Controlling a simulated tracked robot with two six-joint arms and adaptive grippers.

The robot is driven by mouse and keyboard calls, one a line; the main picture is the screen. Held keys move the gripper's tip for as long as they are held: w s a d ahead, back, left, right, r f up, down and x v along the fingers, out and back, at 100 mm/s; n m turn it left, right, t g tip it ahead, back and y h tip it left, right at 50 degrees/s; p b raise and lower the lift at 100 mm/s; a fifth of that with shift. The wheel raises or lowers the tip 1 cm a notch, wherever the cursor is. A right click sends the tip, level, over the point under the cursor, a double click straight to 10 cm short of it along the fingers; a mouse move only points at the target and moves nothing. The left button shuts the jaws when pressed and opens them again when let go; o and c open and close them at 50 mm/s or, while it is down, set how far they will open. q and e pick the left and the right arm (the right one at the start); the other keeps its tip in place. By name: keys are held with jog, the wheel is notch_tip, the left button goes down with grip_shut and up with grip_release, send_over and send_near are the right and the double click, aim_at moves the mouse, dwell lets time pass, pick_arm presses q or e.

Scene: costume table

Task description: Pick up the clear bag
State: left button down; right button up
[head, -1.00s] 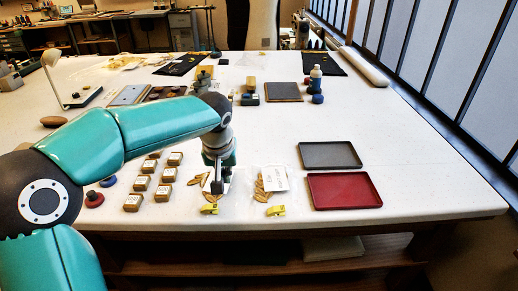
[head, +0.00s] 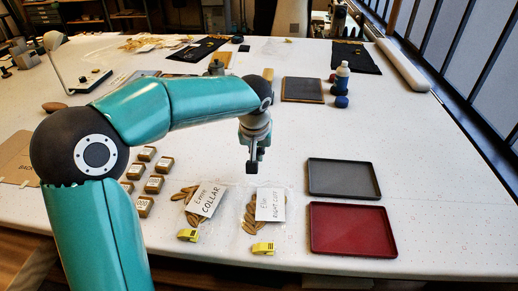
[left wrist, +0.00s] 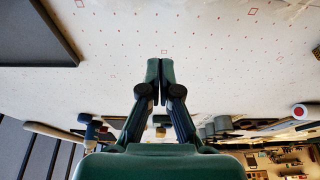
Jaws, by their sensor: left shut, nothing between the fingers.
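Two clear bags lie flat on the white table. The left clear bag (head: 188,196) holds brown leaf-shaped pieces and has a white card reading "COLLAR". The right clear bag (head: 249,222) holds similar brown pieces and a white card (head: 270,204) reading "RIGHT CUFF". A yellow clip sits at the near end of the left bag (head: 188,235) and of the right one (head: 263,248). My left gripper (head: 252,169) points down, shut and empty, just beyond the right bag in the head view. Its closed fingertips (left wrist: 160,62) show in the left wrist view, with no bag there. My right gripper is out of view.
A grey tray (head: 343,179) and a red tray (head: 352,231) stand right of the bags. Several small labelled boxes (head: 154,184) stand left of them. Bottles (head: 342,78) and a dark board (head: 302,89) are farther back. Table between them is mostly clear.

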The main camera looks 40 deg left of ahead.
aim_at(254, 197)
pick_arm(q)
jog(key=x, duration=0.6)
jog(key=shift+s+d+f+p, duration=0.1)
jog(key=shift+s+p, duration=0.15)
jog(key=shift+p, duration=0.1)
jog(key=shift+s+d, duration=0.45)
jog(key=shift+s, duration=0.3)
jog(key=shift+s+d, duration=0.4)
jog(key=shift+s, duration=0.3)
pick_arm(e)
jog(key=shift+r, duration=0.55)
